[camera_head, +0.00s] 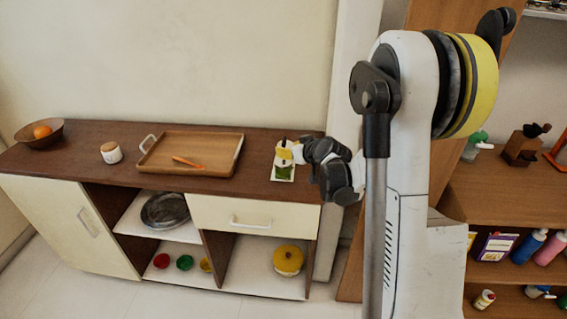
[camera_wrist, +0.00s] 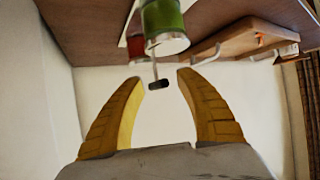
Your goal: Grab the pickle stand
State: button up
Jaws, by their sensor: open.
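The pickle stand (camera_head: 283,172) is at the right end of the sideboard top, with a white base and a green jar visible. The wrist view shows its green jar (camera_wrist: 165,22), part of a red jar (camera_wrist: 136,46), and a thin metal stem with a dark knob (camera_wrist: 161,84). My gripper (camera_wrist: 159,76) is open, its two yellow fingers on either side of the knob in the picture. I cannot tell whether they touch it. In the head view my gripper (camera_head: 290,152) is at the stand and hides part of it.
A wooden tray (camera_head: 216,142) holding an orange item lies left of the stand. A white lidded jar (camera_head: 111,152) and a bowl (camera_head: 38,132) with an orange fruit are farther left. The wall is close behind. A shelf unit (camera_head: 490,200) stands at the right.

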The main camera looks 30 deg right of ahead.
jog(key=b+x, duration=0.1)
jog(key=x, duration=0.3)
jog(key=b+x, duration=0.1)
jog(key=x, duration=0.1)
jog(key=shift+d+b, duration=0.25)
jog(key=shift+b, duration=0.05)
jog(key=shift+r, duration=0.15)
grip_shut()
